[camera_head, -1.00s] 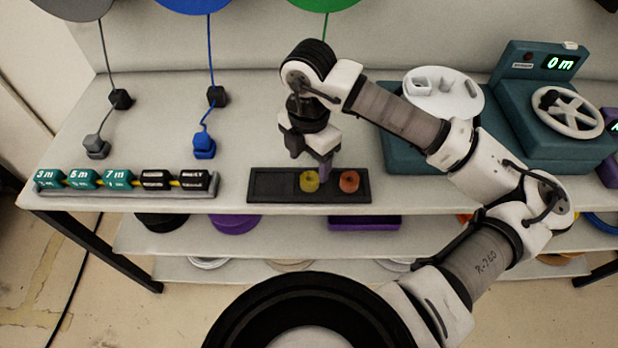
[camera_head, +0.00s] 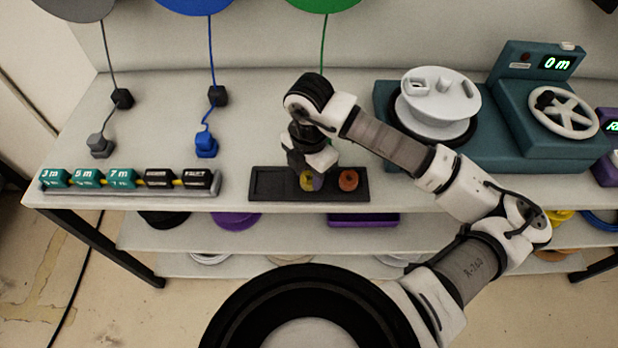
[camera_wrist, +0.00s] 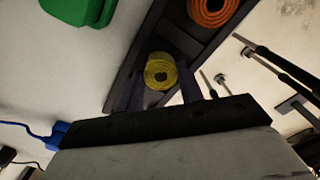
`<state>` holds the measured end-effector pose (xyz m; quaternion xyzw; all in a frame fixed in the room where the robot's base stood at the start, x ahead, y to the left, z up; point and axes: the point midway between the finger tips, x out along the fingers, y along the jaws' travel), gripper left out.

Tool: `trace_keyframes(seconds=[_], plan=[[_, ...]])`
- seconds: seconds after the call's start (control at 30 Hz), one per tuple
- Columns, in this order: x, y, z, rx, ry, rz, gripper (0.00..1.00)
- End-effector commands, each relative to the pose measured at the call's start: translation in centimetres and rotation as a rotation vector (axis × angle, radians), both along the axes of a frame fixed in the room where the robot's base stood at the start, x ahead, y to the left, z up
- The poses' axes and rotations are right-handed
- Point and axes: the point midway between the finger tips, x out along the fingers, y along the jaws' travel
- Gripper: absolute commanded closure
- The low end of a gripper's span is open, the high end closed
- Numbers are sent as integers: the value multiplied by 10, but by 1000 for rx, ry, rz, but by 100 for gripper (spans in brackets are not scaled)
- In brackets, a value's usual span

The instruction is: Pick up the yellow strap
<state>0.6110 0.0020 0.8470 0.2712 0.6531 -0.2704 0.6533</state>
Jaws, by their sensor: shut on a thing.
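The yellow strap (camera_wrist: 161,72) is a small coil in the dark tray (camera_head: 265,184). In the head view the yellow strap (camera_head: 306,181) is partly hidden by my gripper (camera_head: 317,181), which reaches down over it. In the wrist view my gripper (camera_wrist: 165,90) has one finger on each side of the coil, and it is shut on it. The strap still appears within the tray. An orange strap coil (camera_head: 348,180) sits in the tray just right of it and also shows in the wrist view (camera_wrist: 212,10).
A rack of labelled tags (camera_head: 130,180) lies at the left of the bench. Blue (camera_head: 206,147) and grey (camera_head: 101,146) connectors hang on cords behind it. A teal machine with a white reel (camera_head: 440,100) and a handwheel (camera_head: 563,112) stands at the right.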

Motion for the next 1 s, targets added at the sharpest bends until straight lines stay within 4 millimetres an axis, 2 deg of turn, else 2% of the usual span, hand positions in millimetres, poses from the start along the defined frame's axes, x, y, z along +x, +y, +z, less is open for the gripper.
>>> trace_keyframes(seconds=[0.37,0.8,1.0], plan=[[0,0,6,-1,-1,1,85],[1,0,85,-3,-1,0,85],[0,0,99,-1,0,0,85]])
